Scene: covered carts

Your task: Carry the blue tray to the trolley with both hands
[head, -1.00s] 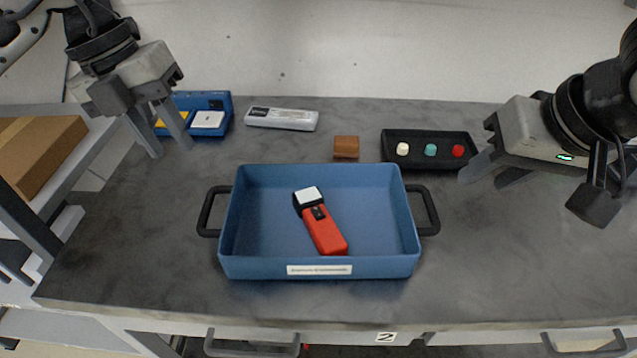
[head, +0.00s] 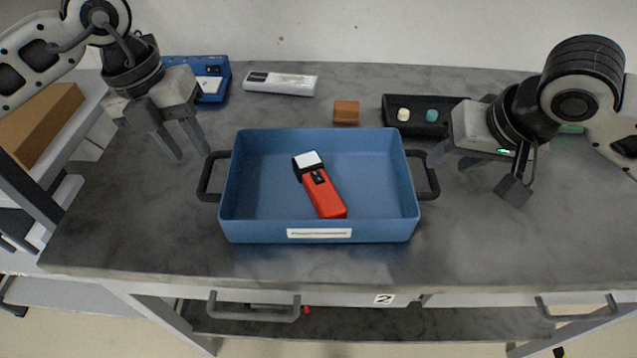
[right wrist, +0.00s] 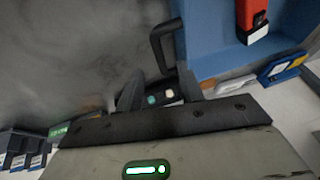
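The blue tray (head: 319,232) rests on the grey worktop in the middle of the head view. A red hand-held device (head: 322,190) with a white end lies inside it. The tray has a black left handle (head: 206,178) and a black right handle (head: 432,178). My left gripper (head: 192,154) is open and empty, just above and behind the left handle. My right gripper (head: 450,163) is open close to the right handle, apart from it as far as I can tell. In the right wrist view the right handle (right wrist: 157,45) lies just beyond the open fingers. No trolley is clearly identifiable.
Behind the tray are a brown block (head: 346,112), a black button box (head: 417,116), a white-grey case (head: 280,83) and a blue box (head: 212,80). A shelved frame with a cardboard box (head: 45,125) stands at the left. The worktop front (head: 250,262) is clear.

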